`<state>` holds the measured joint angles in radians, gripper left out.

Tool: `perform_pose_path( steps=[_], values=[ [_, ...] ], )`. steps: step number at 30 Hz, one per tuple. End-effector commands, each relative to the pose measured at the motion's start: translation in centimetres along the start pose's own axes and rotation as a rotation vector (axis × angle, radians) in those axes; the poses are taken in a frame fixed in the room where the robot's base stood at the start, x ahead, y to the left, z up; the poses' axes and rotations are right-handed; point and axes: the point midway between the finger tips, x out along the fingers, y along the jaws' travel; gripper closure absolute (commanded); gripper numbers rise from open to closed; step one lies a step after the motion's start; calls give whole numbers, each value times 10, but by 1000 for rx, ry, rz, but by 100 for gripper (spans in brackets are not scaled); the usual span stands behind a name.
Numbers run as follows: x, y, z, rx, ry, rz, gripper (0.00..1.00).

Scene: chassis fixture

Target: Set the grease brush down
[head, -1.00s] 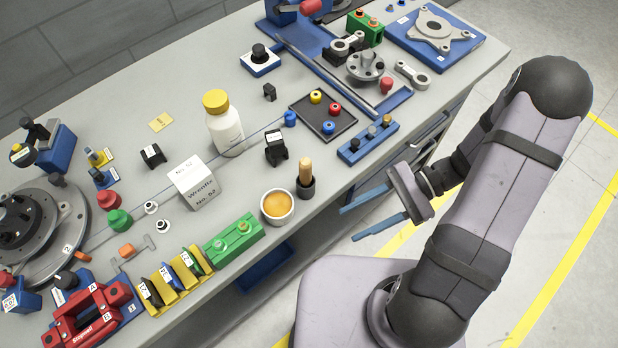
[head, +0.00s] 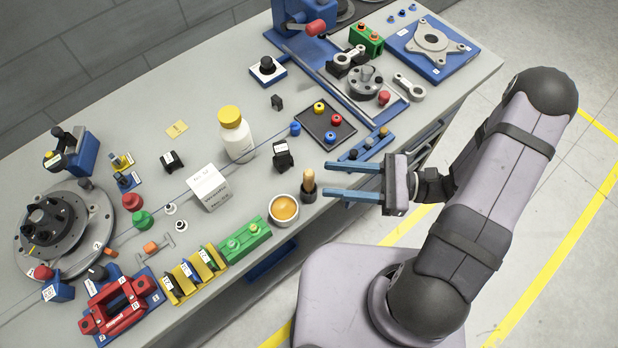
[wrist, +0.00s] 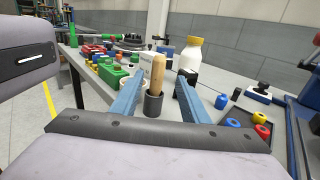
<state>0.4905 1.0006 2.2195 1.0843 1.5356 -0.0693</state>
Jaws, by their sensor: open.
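The grease brush shows as a wooden handle (head: 308,180) standing upright in a dark cup (head: 309,193) near the bench's front edge. In the wrist view the handle (wrist: 158,70) rises from the dark cup (wrist: 153,103), seen between my two fingers. My gripper (head: 324,180) is open and empty, its blue fingers pointing left, with the tips close to the right of the cup. In the wrist view my gripper (wrist: 158,82) shows both fingers apart. The brush's lower end is hidden in the cup.
A bowl of amber grease (head: 284,210) stands just left of the cup. A black block (head: 283,155), a white carton (head: 207,187) and a white bottle (head: 236,135) stand behind. A blue rack (head: 365,146) lies behind my fingers. A green block (head: 244,239) sits further left.

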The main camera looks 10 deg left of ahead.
Motion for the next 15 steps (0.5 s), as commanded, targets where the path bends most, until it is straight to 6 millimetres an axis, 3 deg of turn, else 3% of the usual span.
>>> perform_pose_path(
  steps=[11, 15],
  values=[
    [18, 2, 2, 1, 0, 4, 59],
    [34, 4, 4, 4, 0, 7, 59]
  ],
)
